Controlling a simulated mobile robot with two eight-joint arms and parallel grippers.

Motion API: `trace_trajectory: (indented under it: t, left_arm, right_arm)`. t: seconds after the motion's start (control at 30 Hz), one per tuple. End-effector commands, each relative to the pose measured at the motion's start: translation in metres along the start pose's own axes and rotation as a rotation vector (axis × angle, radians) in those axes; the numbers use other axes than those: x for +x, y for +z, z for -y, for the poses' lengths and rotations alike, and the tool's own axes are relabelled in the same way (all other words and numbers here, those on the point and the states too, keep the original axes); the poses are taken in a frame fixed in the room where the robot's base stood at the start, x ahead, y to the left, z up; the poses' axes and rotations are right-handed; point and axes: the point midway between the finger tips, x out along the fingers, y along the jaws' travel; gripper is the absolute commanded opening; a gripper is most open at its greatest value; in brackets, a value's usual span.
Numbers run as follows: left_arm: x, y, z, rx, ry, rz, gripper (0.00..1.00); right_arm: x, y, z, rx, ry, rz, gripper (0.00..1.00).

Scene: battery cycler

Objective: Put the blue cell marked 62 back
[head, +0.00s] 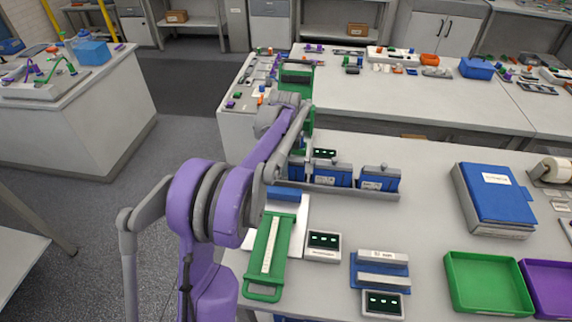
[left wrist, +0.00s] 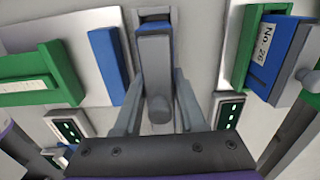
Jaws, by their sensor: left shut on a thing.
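In the left wrist view my left gripper (left wrist: 157,108) is shut on a blue cell (left wrist: 153,27) with a grey top and a round grey knob between the fingers. No number is readable on it. In the head view my left arm hides the gripper's fingertips and most of what is around them. Blue cells with grey tops, a middle one (head: 333,174) and a right one (head: 380,179), stand in a row on a grey rack (head: 350,190). Their labels are too small to read there. My right gripper is in neither view.
A long green holder (head: 263,262) lies at the front left of the table by a small display box (head: 323,247). A blue cradle with grey bars (head: 380,271), a green tray (head: 488,306) and a blue binder (head: 497,200) lie to the right. A cell labelled No 26 (left wrist: 270,45) shows in the wrist view.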

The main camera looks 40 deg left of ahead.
Motion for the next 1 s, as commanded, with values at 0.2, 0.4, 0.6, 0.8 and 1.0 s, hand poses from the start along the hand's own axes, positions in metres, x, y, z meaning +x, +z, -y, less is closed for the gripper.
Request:
trace_trajectory:
  t: [0.2,0.4,0.6,0.8,1.0]
  left_arm:
    - [0.000,0.000,0.000,0.000,0.000,0.000,0.00]
    - [0.003,0.000,0.000,0.000,0.000,0.000,0.56]
    - [0.002,0.000,0.000,0.000,0.000,0.000,0.70]
    - [0.000,0.000,0.000,0.000,-0.001,0.000,0.70]
    - [-0.025,0.000,0.000,0.000,0.000,0.000,0.70]
  right_arm:
    - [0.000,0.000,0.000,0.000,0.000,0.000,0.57]
    - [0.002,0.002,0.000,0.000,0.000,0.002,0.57]
    - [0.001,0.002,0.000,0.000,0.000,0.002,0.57]
    - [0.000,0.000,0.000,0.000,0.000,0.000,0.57]
    - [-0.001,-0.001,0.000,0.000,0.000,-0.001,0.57]
